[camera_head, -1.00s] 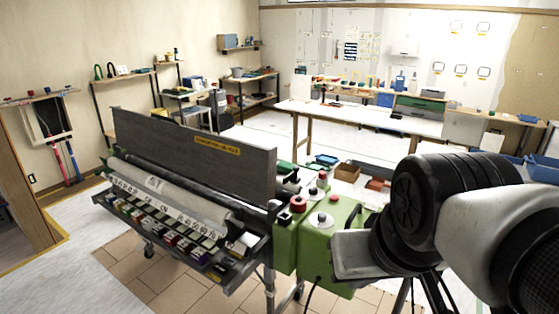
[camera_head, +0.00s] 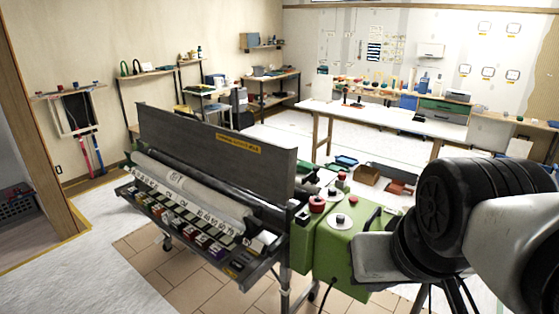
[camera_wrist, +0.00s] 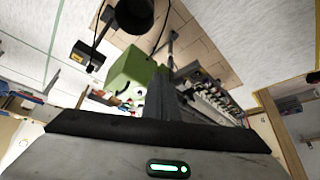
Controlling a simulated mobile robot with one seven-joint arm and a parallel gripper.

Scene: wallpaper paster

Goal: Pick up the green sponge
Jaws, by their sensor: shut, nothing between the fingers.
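I cannot make out the green sponge for certain in either view. Small green items on the far shelves and bench are too small to tell apart. My gripper (camera_wrist: 164,88) shows in the wrist view as dark fingers, shut and empty, pointing toward the paster's green housing. In the head view my arm fills the lower right and the fingers are hidden.
The wallpaper paster (camera_head: 215,145) with its green housing (camera_head: 345,240) stands close in front. A long white table (camera_head: 385,118) is behind it. Shelves (camera_head: 272,76) line the left wall. A dark basket (camera_head: 18,205) lies at far left. Floor at lower left is clear.

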